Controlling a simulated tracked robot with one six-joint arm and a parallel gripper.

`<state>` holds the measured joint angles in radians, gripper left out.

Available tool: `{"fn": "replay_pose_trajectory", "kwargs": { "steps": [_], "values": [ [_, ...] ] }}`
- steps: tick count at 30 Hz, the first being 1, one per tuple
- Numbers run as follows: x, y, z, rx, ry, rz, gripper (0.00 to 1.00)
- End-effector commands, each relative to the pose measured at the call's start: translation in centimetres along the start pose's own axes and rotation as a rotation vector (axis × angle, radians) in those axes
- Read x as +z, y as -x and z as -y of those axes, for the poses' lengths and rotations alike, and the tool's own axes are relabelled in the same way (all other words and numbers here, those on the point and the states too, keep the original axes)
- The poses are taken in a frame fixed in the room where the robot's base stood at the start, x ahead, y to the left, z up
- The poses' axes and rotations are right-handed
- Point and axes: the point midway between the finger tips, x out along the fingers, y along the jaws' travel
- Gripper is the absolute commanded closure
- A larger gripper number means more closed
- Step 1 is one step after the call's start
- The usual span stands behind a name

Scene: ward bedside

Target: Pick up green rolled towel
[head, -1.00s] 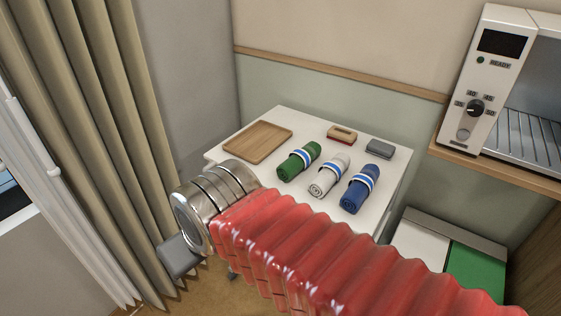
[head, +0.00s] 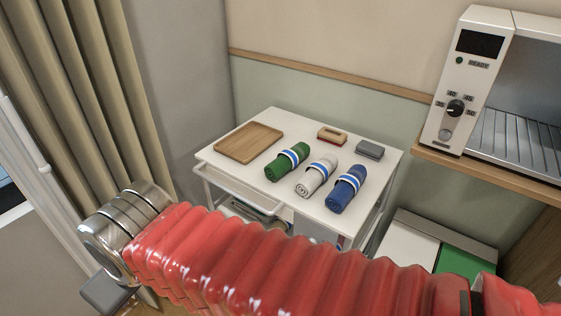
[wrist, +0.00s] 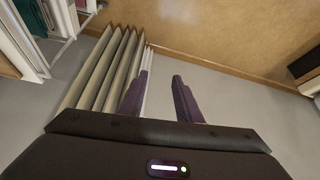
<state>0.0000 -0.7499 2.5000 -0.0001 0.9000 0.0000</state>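The green rolled towel (head: 287,162) lies on the white trolley top (head: 236,174) in the head view, with a blue and white band around it. It is left of a white rolled towel (head: 316,176) and a blue rolled towel (head: 347,189). In the wrist view my gripper (wrist: 160,78) has its two dark fingers apart, with nothing between them. It points at the curtain, wall and floor area, away from the towels. In the head view my arm's red sleeve crosses below the trolley top, and the gripper's fingers are not visible there.
A wooden tray (head: 249,142) sits on the trolley's left part. A wooden-handled brush-like item (head: 332,135) and a grey box (head: 369,149) stand behind the towels. A white machine (head: 467,85) is on a shelf at right. Curtains (head: 75,90) hang at left.

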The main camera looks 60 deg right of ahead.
Motion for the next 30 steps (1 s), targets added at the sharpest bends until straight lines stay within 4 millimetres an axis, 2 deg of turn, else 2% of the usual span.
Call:
{"fn": "replay_pose_trajectory", "kwargs": {
  "steps": [7, 11, 16, 18, 23, 30],
  "values": [
    [0.0, 0.0, 0.0, 0.0, 0.0, 0.0, 0.69],
    [-0.1, 0.0, -0.1, 0.004, -0.006, 0.002, 0.6],
    [-1.0, -0.2, -1.7, 0.046, -0.064, 0.022, 0.48],
    [-1.7, -0.4, -3.0, 0.08, -0.112, 0.037, 0.45],
    [-3.5, -1.1, -7.2, 0.19, -0.263, 0.077, 0.45],
    [-5.9, -2.1, -14.8, 0.375, -0.506, 0.118, 0.45]
  ]
}}
